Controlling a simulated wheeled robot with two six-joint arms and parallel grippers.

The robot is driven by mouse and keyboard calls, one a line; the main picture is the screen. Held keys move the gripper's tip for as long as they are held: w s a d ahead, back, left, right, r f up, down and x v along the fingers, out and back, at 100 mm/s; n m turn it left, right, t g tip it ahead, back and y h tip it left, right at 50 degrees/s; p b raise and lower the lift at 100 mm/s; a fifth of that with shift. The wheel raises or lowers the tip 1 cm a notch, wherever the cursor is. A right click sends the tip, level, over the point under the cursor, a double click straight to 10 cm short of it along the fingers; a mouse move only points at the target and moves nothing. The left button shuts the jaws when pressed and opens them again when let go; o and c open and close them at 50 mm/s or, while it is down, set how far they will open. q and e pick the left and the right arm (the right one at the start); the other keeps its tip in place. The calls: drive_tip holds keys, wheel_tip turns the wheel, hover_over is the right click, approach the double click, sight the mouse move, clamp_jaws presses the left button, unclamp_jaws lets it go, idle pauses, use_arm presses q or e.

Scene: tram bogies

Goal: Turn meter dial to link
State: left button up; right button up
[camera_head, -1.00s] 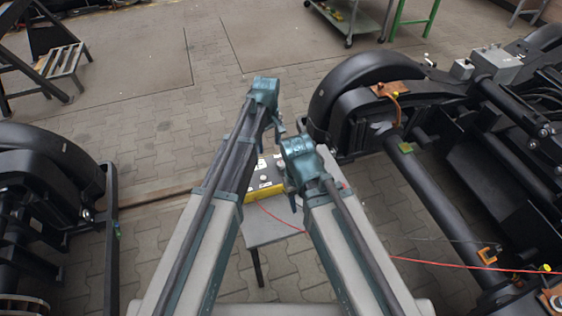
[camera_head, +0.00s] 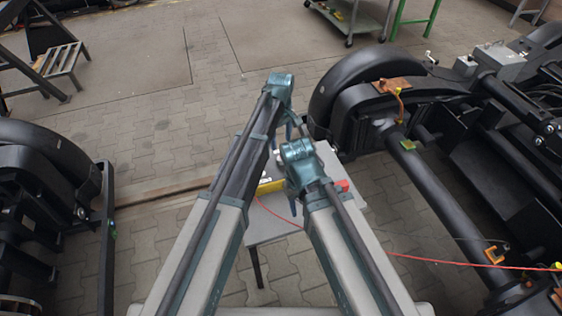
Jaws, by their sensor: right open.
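The meter, a yellow box (camera_head: 270,187), sits on a small grey table. Most of it, including its top face and dial, is hidden behind my arms, so I cannot read the dial. My right gripper (camera_head: 291,205) hangs below its teal wrist, over the table at the right part of the meter. It is open, and I cannot tell whether it touches the meter. My left arm reaches farther, with its teal wrist beyond the meter. Its gripper (camera_head: 291,130) points down near the table's far edge, and its jaws are too small to judge.
The grey table (camera_head: 270,231) has bare surface in front. A red object (camera_head: 343,186) lies at its right, and a red cable (camera_head: 440,262) runs right over the floor. Black bogies stand on the left (camera_head: 45,175) and right (camera_head: 410,175). Paved floor lies between.

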sight(281, 161)
use_arm(q)
wheel_tip(281, 161, down, 9)
drive_tip(key=b, duration=0.8)
drive_tip(key=shift+c, duration=0.2)
clamp_jaws()
